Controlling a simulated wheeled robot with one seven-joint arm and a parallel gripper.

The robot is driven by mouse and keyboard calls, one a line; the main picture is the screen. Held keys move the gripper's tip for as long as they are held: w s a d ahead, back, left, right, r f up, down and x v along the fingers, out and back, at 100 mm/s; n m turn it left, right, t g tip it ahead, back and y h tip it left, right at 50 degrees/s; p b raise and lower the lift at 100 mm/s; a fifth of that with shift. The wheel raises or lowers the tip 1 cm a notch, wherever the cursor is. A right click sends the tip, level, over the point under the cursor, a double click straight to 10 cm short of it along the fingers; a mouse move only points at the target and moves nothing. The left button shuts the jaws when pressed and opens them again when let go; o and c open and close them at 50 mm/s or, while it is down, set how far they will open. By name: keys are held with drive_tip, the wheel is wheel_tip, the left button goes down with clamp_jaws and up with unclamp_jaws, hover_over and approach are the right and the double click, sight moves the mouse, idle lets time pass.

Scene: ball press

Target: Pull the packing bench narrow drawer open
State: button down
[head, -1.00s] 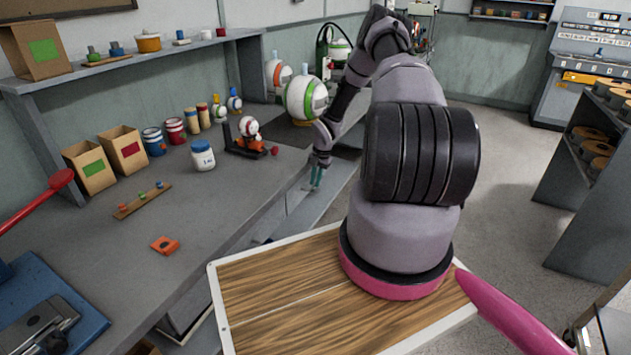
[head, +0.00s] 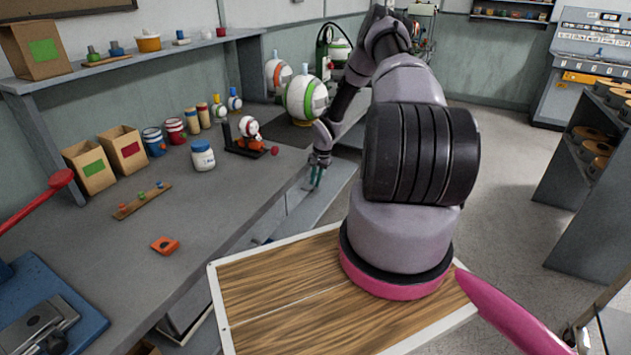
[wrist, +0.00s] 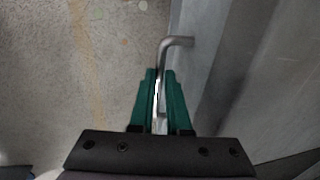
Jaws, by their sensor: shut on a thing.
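My gripper (head: 316,178) is at the front edge of the grey packing bench (head: 120,245), toward its far end. In the wrist view, its teal fingers (wrist: 160,98) are shut on a grey metal bar handle (wrist: 167,55). The handle bends at its upper end toward a grey front panel (wrist: 212,85) on the right, which I take to be the narrow drawer's front. The fingers hide part of the handle. In the head view the handle is too small to make out, and I cannot tell how far the drawer stands out.
A blue press base (head: 50,305) is at lower left. Open floor (head: 500,190) lies to the right.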

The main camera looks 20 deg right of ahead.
idle(0.4)
drive_tip(key=s+d, duration=1.5)
drive_tip(key=s, duration=0.4)
drive_tip(key=c, duration=0.9)
unclamp_jaws()
drive_tip(key=r, duration=0.3)
drive_tip(key=s+r, duration=0.1)
drive_tip(key=r, duration=0.3)
drive_tip(key=d+r, duration=0.1)
drive_tip(key=r, duration=0.2)
drive_tip(key=shift+s+r, duration=0.3)
drive_tip(key=shift+s, duration=0.05)
